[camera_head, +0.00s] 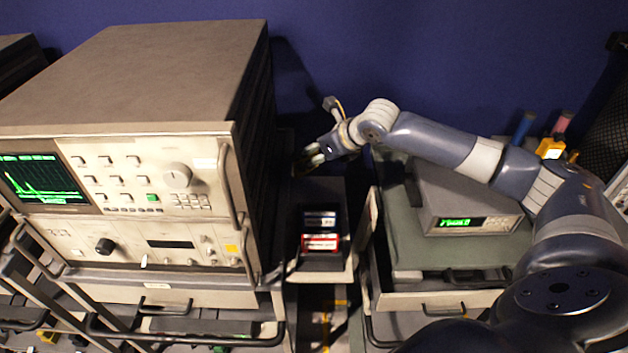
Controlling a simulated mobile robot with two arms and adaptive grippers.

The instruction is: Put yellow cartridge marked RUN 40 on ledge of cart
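My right arm reaches in from the right, and my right gripper (312,157) is over the back of a narrow dark ledge (321,191) between the large instrument and the grey cart. The gripper is small and dark here, and I cannot tell whether its fingers are open or hold anything. No yellow cartridge with a readable RUN 40 mark shows. A red cartridge (320,242) and a dark cartridge (319,220) sit at the front of the ledge; their labels are too small to read. My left gripper is not in view.
A large beige instrument (130,75) with a green screen stands close left of the ledge. A smaller meter (470,215) sits on the grey cart (408,235) at right. A yellow item (550,147) stands at the far right. A blue wall (400,50) is behind.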

